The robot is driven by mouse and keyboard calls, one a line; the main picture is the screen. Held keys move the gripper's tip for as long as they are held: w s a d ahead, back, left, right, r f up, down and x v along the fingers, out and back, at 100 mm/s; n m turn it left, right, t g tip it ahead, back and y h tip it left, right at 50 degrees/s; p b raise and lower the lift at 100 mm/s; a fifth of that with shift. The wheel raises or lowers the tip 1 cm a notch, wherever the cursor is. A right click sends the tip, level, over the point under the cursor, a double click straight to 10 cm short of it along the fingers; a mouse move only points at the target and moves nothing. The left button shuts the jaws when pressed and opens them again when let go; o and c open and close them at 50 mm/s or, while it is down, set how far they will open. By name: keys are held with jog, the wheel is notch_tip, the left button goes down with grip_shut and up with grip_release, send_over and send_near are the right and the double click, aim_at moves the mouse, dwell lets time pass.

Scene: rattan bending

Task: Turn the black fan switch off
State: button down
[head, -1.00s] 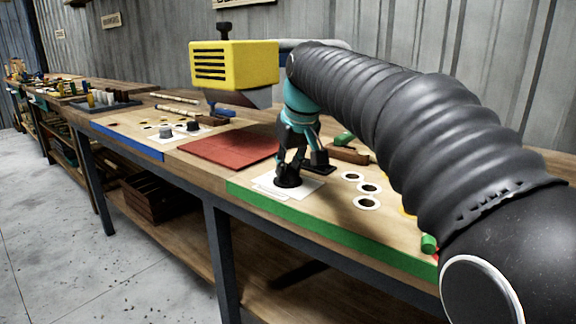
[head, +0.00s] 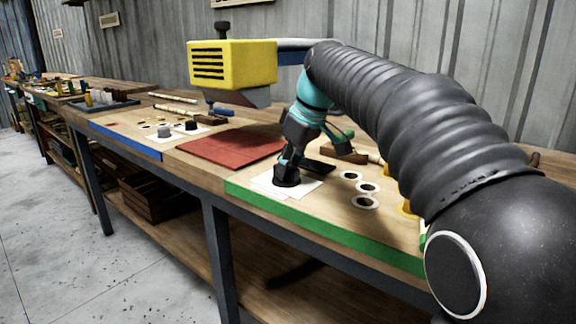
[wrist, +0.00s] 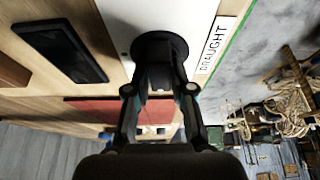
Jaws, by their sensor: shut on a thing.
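The black fan switch is a round black knob (head: 286,180) on a white plate (head: 312,188) at the bench's front edge. In the wrist view the knob (wrist: 160,40) is at the top middle, beside a white label (wrist: 213,45) reading "DRAUGHT". My gripper (head: 289,163) is shut on the knob from above, its wrist leaning up and to the right. In the wrist view both fingers (wrist: 160,78) meet at the knob. The fingers hide part of the knob, and I cannot read its setting.
A red mat (head: 225,150) lies to the left. A black flat block (wrist: 60,50) lies near the plate. Holes with white rings (head: 368,187) are to the right. A green strip (head: 320,229) edges the bench.

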jog(key=c, duration=1)
grip_release()
jog(key=v, duration=1.2)
